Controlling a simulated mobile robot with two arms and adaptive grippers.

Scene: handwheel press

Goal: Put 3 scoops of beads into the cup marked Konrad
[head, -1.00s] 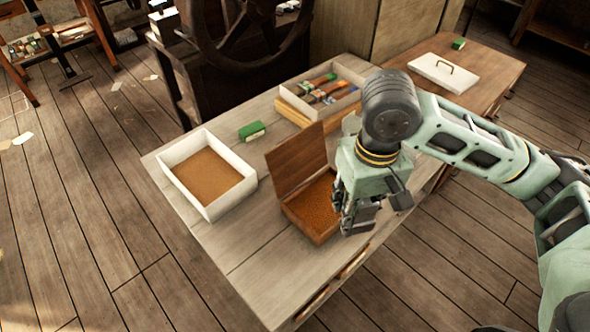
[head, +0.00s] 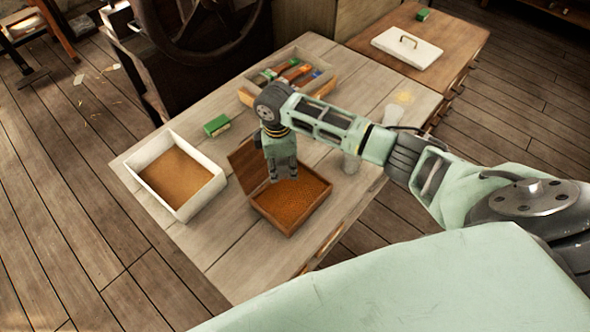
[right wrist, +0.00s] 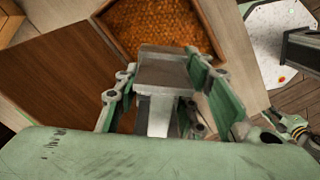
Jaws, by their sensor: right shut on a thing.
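My right gripper (head: 283,178) points down over the open wooden box (head: 284,230), near its raised lid (head: 243,165). Orange-brown beads (head: 300,196) fill the box; they also show in the right wrist view (right wrist: 170,25). The gripper is shut on a grey metal thing (right wrist: 163,72), which looks like a scoop; its far end is hard to make out. A pale clear cup (head: 352,162) stands right of the box, partly behind my arm. Another pale cup-like thing (head: 393,113) stands farther back. I can read no name on either. My left gripper is not in the head view.
A white tray (head: 205,196) with a flat brown filling stands left of the box. A green block (head: 217,125) lies behind. A wooden tray of tools (head: 327,82) is at the back. A white lid with a handle (head: 408,49) lies on the farther brown table.

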